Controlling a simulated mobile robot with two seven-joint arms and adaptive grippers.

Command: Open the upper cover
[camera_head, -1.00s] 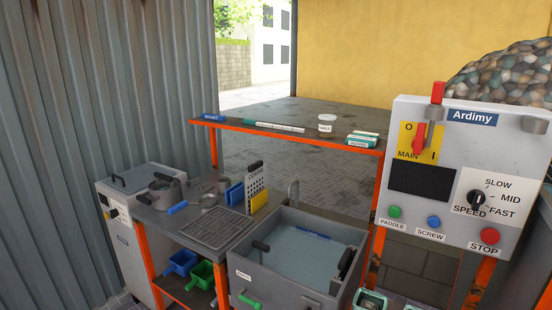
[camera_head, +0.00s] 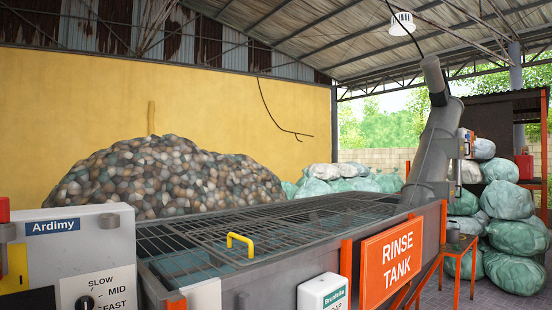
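A dark wire-grid cover (camera_head: 290,222) lies flat over the top of the long grey rinse tank. A yellow handle (camera_head: 240,243) stands up from its near edge. I cannot tell for sure that this grid is the upper cover. Bluish-green water or material shows beneath the grid at the left. An orange sign reading RINSE TANK (camera_head: 391,264) is on the tank's front. Neither of my grippers is in view.
The Ardimy control box (camera_head: 70,240) stands at the near left. A white dispenser box (camera_head: 323,293) is on the tank's front. A grey inclined tube (camera_head: 436,150) rises at the tank's right end. Stacked bags (camera_head: 508,200) and a heap of flakes (camera_head: 165,178) lie beyond.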

